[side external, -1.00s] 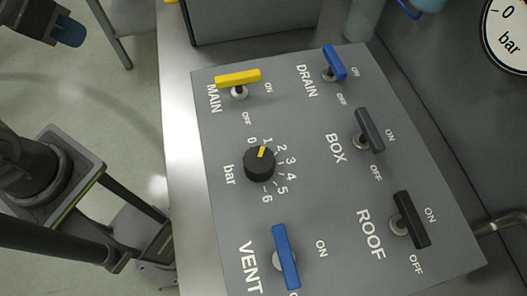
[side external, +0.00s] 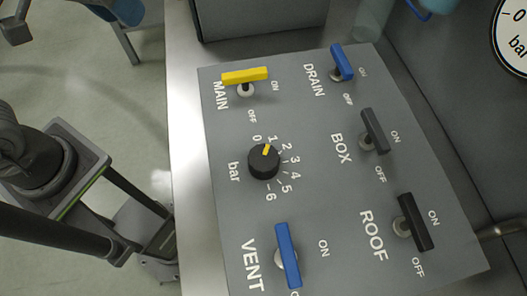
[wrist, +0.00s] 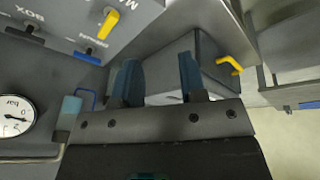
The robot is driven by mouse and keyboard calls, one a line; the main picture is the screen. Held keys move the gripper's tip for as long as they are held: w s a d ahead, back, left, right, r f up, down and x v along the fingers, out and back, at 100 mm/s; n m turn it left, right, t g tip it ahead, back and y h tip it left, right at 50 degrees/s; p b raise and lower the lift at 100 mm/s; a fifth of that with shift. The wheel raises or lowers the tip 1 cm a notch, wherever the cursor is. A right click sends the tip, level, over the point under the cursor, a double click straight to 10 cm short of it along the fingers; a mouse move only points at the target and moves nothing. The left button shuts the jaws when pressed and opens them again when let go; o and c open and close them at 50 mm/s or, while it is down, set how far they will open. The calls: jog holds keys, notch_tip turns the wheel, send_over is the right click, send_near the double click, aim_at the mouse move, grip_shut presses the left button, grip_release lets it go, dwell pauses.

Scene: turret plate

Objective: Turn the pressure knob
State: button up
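The pressure knob (side external: 264,162) is a round black dial on the grey panel, marked "bar" with a scale from 0 to 6. Its yellow pointer is turned up toward the 1. My gripper (wrist: 158,70) shows in the wrist view with two blue fingers spread apart and nothing between them. It is away from the knob, which is outside the wrist view. The fingertips are not visible in the side view. The pressure gauge (wrist: 16,117) is round and white at the left of the wrist view, and partly shows in the side view (side external: 515,40).
Around the knob are the yellow MAIN lever (side external: 245,75), blue DRAIN lever (side external: 342,62), grey BOX lever (side external: 375,132), black ROOF lever (side external: 415,222) and blue VENT lever (side external: 287,255). A dark box (side external: 260,15) stands behind the panel. The space above the knob looks clear.

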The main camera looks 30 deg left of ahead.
aim_at(264, 156)
jog(key=o, duration=0.4)
jog(key=d, duration=0.4)
jog(key=w+d+n+g, duration=0.1)
jog(key=d, duration=0.4)
jog(key=d+g, duration=0.1)
jog(key=d, duration=0.3)
jog(key=shift+w+d+f+n, duration=0.2)
jog(key=shift+w+n, duration=0.1)
jog(key=shift+w, duration=0.1)
jog(key=o, duration=0.3)
jog(key=shift+n+g+y, duration=0.5)
jog(key=shift+n+g, duration=0.3)
jog(key=s+d+f, duration=0.1)
jog(key=d, duration=0.2)
jog(key=s+d+f, duration=0.1)
jog(key=d, duration=0.3)
jog(key=s+d, duration=0.1)
jog(key=d, duration=0.2)
jog(key=shift+d+f, duration=0.35)
jog(key=shift+f, duration=0.05)
jog(key=shift+o, duration=0.2)
jog(key=f, duration=1.4)
jog(key=shift+s+d, duration=0.2)
jog(key=shift+d, duration=0.15)
jog(key=c, duration=0.9)
